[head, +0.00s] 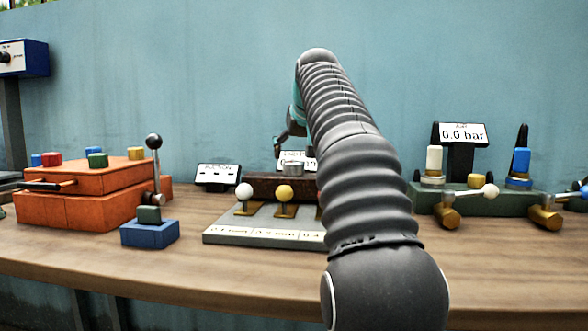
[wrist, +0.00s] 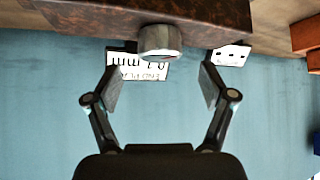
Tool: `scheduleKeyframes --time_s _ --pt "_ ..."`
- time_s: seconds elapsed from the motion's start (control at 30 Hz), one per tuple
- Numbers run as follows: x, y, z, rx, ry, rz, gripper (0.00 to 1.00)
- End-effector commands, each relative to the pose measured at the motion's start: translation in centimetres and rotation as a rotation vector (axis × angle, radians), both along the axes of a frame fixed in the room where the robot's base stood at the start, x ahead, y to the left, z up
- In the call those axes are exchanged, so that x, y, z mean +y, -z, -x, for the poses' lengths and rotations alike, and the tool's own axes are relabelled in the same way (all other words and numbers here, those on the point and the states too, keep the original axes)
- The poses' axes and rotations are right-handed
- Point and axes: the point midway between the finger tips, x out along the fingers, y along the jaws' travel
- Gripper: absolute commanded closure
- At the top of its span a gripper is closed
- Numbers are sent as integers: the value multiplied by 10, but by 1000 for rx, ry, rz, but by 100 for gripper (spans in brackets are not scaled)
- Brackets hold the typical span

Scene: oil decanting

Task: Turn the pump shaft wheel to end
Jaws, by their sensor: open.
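A short silver round wheel (head: 292,168) shows on the brown pump block (head: 262,187) in the head view, left of my arm. In the wrist view the wheel (wrist: 160,42) sticks out from the block (wrist: 200,12), near the top middle. My gripper (wrist: 161,68) is open. Its two fingers are spread on either side of the wheel's line, with the wheel a little beyond the tips and no contact visible. In the head view my arm hides most of the gripper. A white sign with a mm reading (wrist: 137,70) is behind the wheel.
A grey base plate (head: 225,228) with white and yellow ball levers stands before the block. An orange box (head: 85,205) and a blue lever base (head: 150,233) are left. A green valve stand (head: 500,203) is right. The table front (head: 240,272) is clear.

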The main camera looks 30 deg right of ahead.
Motion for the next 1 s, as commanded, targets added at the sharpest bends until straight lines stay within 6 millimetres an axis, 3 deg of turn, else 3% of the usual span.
scheduleKeyframes --time_s 0.1,0.3,0.73,1.0 --pt "-3 18 -15 2 0 0 18" --pt "-7 33 -31 1 1 -1 18" --pt "-9 38 -37 -1 1 0 18" --pt "-9 38 -37 0 1 0 78"
